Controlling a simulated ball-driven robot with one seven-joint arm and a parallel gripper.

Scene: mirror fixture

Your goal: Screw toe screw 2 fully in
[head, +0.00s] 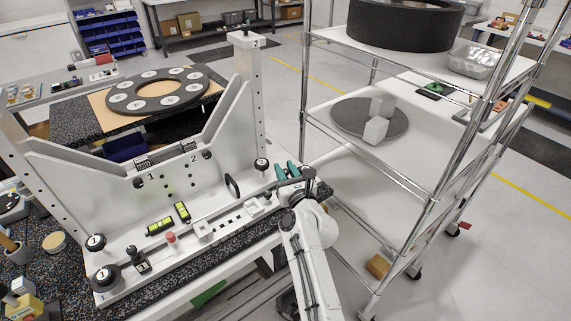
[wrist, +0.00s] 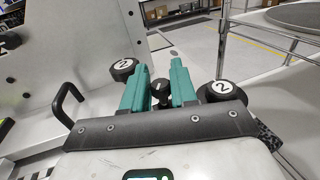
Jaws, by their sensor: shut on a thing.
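My gripper (head: 287,171) reaches down at the right end of the pale fixture (head: 135,207). Its two teal fingers (wrist: 158,80) are shut on a small black knob (wrist: 160,89) with a light mark, which appears to be toe screw 2. The knob sits between the fingers, and its lower part is hidden; how deep it is screwed in cannot be seen. A black knob marked 2 (wrist: 123,67) stands left of the fingers and also shows in the head view (head: 261,164). A larger black knob marked 2 (wrist: 219,91) is close to the right finger.
A black handle (wrist: 68,103) stands left of my gripper. Levels (head: 168,220), a red-topped peg (head: 171,239) and knobs marked 1 (head: 103,277) are along the fixture's base. A wire-shelf cart (head: 437,165) stands to the right. A dark ring (head: 158,89) lies behind.

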